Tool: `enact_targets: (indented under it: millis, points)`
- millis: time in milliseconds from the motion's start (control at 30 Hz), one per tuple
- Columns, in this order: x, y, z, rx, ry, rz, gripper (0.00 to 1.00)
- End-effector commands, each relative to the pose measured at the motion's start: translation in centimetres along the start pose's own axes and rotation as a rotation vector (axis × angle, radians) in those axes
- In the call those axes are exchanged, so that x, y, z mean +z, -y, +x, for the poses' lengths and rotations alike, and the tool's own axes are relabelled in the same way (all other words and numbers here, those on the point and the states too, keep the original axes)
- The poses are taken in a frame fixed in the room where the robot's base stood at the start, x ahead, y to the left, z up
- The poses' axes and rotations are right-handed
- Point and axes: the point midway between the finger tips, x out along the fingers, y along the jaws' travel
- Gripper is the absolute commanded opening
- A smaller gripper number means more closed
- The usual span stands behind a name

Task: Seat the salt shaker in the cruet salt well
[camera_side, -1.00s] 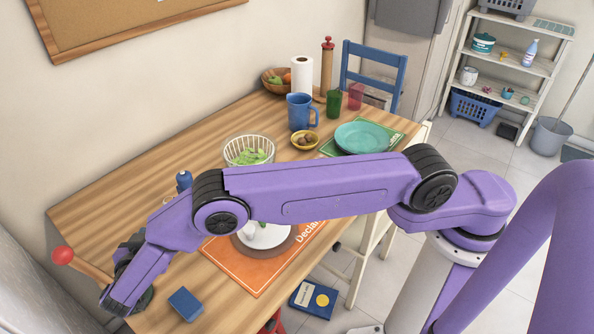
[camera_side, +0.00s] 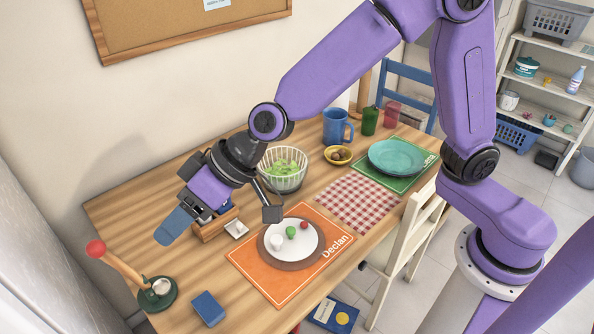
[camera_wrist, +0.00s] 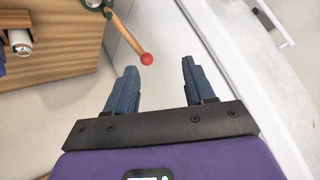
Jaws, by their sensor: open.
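My gripper (camera_side: 170,235) is open and empty above the left part of the table, its blue fingers pointing down-left. In the wrist view my gripper (camera_wrist: 158,64) has both fingers apart with nothing between them. A wooden holder (camera_side: 212,229), apparently the cruet, stands behind and below my gripper and is partly hidden by it. The wrist view shows wood of it (camera_wrist: 14,20) at the left edge, with a small white-ended item (camera_wrist: 21,46) against it that may be the salt shaker. I cannot make out the salt well.
A blue block (camera_side: 208,308) lies nearby. An orange placemat (camera_side: 262,284) bears a plate (camera_side: 291,252) with small food pieces. A wire bowl (camera_side: 284,180) stands behind.

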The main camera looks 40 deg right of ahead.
Motion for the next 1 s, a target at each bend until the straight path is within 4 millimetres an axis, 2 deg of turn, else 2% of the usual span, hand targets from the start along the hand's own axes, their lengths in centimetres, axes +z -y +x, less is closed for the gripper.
enact_targets:
  millis: [33, 167, 300, 400, 500, 600, 700, 1000]
  points:
    - [2.4, 0.0, -2.9, -0.024, 0.072, -0.049, 0.54]
    - [9.6, -1.2, -9.7, -0.043, 0.283, -0.179, 0.54]
    - [17.2, -4.3, -17.1, 0.004, 0.500, -0.311, 0.54]
    - [21.6, -6.9, -21.6, 0.065, 0.624, -0.386, 0.54]
    - [24.4, -9.1, -24.8, 0.125, 0.709, -0.438, 0.54]
    - [26.0, -10.4, -26.6, 0.165, 0.758, -0.469, 0.54]
    - [26.6, -11.0, -27.3, 0.183, 0.778, -0.481, 0.54]
    - [26.6, -11.0, -27.3, 0.183, 0.780, -0.482, 0.54]
